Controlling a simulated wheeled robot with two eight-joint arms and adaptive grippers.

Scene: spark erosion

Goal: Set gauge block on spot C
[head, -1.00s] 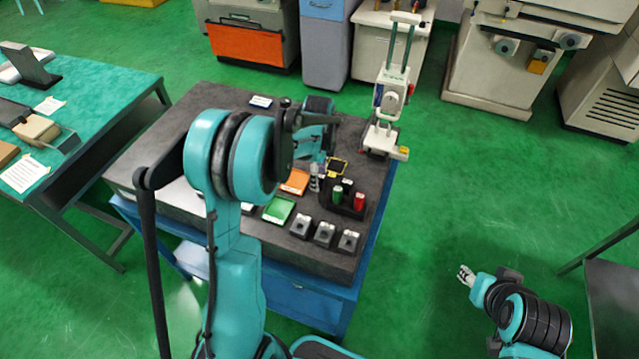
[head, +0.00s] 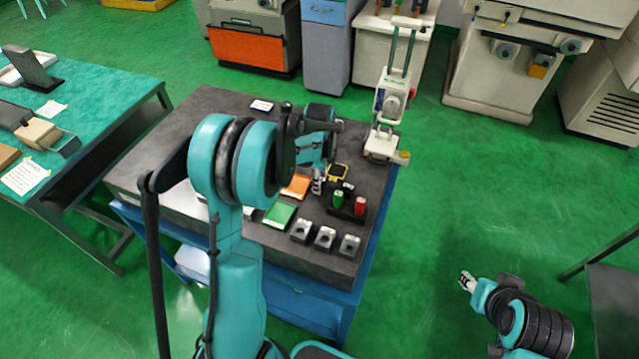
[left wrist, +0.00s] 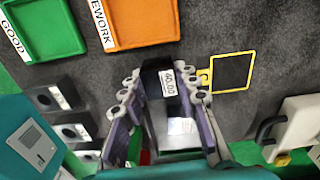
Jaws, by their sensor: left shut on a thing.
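My left gripper (head: 317,186) is low over the dark stone table top, beside the orange tray. In the left wrist view, the left gripper (left wrist: 166,97) is shut on the gauge block (left wrist: 160,72), a dark block with a white label reading 60.00. In the head view I cannot make out the block between the fingers. No mark that I can read as spot C shows in either view. My right gripper (head: 467,281) is far from the table, over the green floor at the lower right; its fingers are too small to judge.
A green GOOD tray (head: 280,213), an orange REWORK tray (head: 296,186), a yellow-framed black plate (left wrist: 232,72), a holder with red (head: 360,206) and green cylinders, and several grey blocks (head: 325,238) crowd the table's front right. A tall pale instrument (head: 392,100) stands at the right edge.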

